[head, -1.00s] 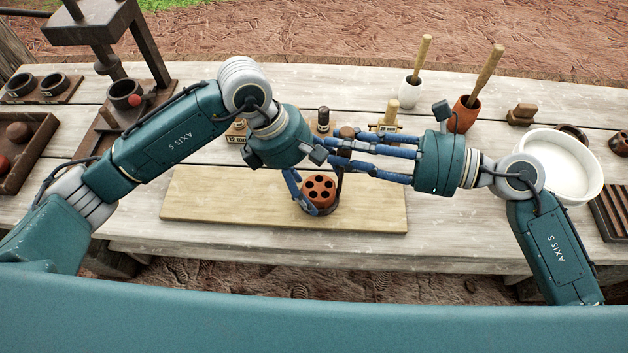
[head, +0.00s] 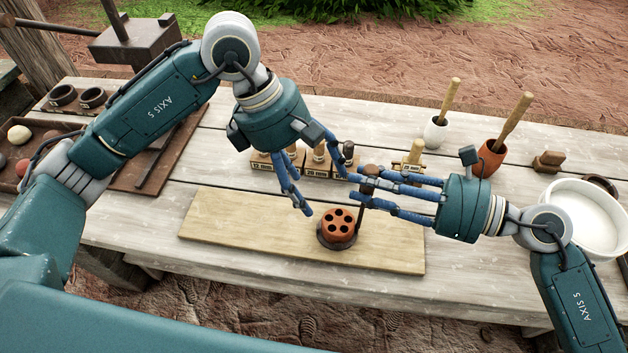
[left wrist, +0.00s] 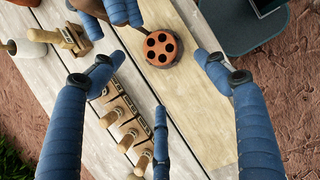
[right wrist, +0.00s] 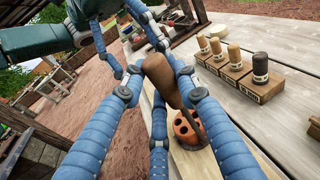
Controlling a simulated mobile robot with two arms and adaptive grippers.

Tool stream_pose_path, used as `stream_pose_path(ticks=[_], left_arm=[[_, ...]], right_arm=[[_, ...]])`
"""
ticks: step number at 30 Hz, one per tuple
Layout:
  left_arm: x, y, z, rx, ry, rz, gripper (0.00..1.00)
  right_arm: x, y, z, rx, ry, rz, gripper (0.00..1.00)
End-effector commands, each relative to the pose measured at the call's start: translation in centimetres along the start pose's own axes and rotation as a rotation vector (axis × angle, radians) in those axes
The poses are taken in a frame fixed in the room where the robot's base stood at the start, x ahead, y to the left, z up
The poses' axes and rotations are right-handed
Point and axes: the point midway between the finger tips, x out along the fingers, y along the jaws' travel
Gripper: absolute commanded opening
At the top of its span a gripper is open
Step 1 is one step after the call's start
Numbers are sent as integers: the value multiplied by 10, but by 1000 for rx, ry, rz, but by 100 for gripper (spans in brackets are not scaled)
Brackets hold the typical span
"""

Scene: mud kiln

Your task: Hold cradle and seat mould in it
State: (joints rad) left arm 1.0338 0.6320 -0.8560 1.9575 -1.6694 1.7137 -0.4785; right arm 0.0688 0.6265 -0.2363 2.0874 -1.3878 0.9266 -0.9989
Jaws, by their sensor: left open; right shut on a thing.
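The mould is a round terracotta block (head: 339,221) with several holes in its top. It sits upright in the dark round cradle (head: 335,244) on the pale board; any gap beneath is hidden. The cradle's upright handle has a brown wooden knob (right wrist: 160,78). My right gripper (head: 366,188) is shut on that handle from the right. My left gripper (head: 324,196) is open and empty, above and to the left of the mould, apart from it. In the left wrist view the mould (left wrist: 160,48) lies beyond the spread left fingers (left wrist: 148,84).
The pale board (head: 235,225) is otherwise clear. Several labelled wooden blocks with upright pegs (head: 290,163) stand behind it, near the left fingers. A white cup (head: 435,131), an orange pot with a pestle (head: 488,158) and a white bowl (head: 585,215) stand at the right.

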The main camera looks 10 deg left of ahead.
Motion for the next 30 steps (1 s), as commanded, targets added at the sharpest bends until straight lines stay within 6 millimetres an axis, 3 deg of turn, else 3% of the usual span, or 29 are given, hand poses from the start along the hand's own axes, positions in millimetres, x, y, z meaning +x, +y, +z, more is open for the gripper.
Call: stream_pose_path(ticks=[4, 5, 8, 20, 30], left_arm=[[0, 0, 0, 0, 0, 0, 74], [0, 0, 0, 0, 0, 0, 74], [0, 0, 0, 0, 0, 0, 74], [1, 0, 0, 0, 0, 0, 74], [1, 0, 0, 0, 0, 0, 74]], right_arm=[[0, 0, 0, -1, 1, 1, 5], [0, 0, 0, -1, 1, 1, 34], [0, 0, 0, 0, 1, 1, 52], [-8, 0, -1, 1, 2, -1, 52], [-75, 0, -3, 4, 5, -2, 52]])
